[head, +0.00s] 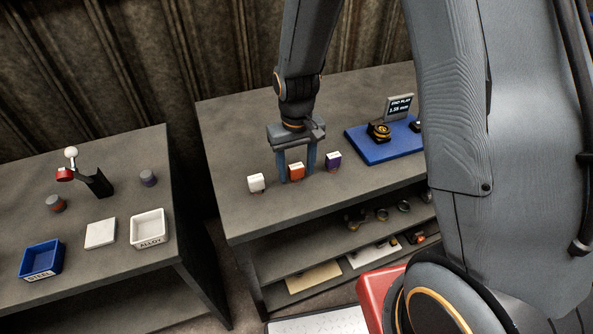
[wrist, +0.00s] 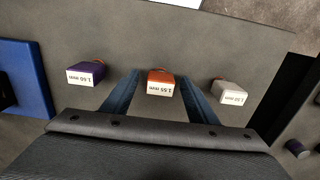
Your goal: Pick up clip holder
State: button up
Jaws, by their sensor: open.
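Three small labelled clip holders stand in a row on the grey bench. The orange clip holder (head: 296,173) is in the middle, and it shows in the wrist view (wrist: 160,82) with an upside-down white label. The white clip holder (head: 256,183) is at its left and the purple one (head: 333,161) at its right; the wrist view shows the purple (wrist: 86,74) and white (wrist: 230,92) ones on swapped sides. My gripper (head: 297,166) is open and points down. Its fingers stand on either side of the orange holder, with a gap at each side in the wrist view.
A blue base (head: 367,151) with a black-and-gold part and an END PLAY display (head: 399,106) is at the right. Rings lie on the shelf below. A second bench at left holds a blue STEEL tray (head: 41,261) and a white ALLOY tray (head: 148,229).

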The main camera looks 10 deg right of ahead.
jog(key=c, duration=1.2)
jog(key=shift+o, duration=0.2)
jog(key=shift+r, duration=0.15)
